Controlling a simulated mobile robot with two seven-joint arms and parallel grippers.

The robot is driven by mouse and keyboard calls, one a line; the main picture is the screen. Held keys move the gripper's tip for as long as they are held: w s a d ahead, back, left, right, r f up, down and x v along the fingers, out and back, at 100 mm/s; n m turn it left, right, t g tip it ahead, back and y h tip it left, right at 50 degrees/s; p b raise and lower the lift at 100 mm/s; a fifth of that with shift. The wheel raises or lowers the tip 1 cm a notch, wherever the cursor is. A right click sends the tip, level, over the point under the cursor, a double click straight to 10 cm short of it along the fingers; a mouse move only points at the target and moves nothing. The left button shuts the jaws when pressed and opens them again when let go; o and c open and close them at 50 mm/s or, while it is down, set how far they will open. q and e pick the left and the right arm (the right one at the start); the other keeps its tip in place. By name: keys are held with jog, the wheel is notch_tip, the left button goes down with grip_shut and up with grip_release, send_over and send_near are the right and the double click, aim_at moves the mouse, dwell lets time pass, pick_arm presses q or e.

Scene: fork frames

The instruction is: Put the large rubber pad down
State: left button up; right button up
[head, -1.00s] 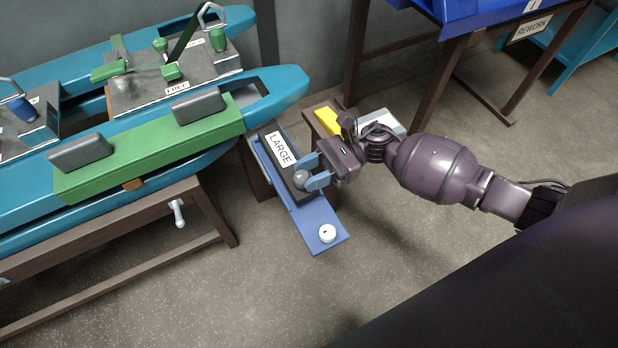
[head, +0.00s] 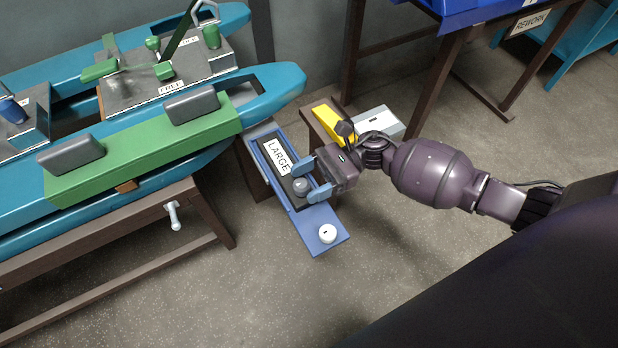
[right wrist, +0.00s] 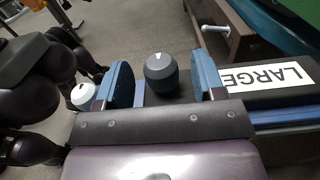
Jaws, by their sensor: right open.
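The large rubber pad (head: 278,157) is a dark slab with a white LARGE label and a round grey knob (head: 301,187). It lies in a blue tray (head: 316,218), low between the side walls. My right gripper (head: 308,181) is open at the knob. In the right wrist view its two blue fingers stand either side of the knob (right wrist: 161,72) with gaps showing, and the pad (right wrist: 280,101) extends to the right. The pad's underside is hidden. My left gripper is not in view.
A white round piece (head: 327,233) sits on the tray's near end. A yellow block (head: 335,124) and a light grey box (head: 379,122) stand just beyond my gripper. A green rail (head: 140,150) with two dark grey pads is on the left. Open floor lies in front.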

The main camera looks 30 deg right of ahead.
jog(key=shift+r, duration=0.25)
jog(key=d, duration=1.2)
jog(key=shift+w+f, duration=0.15)
jog(key=shift+w, duration=0.05)
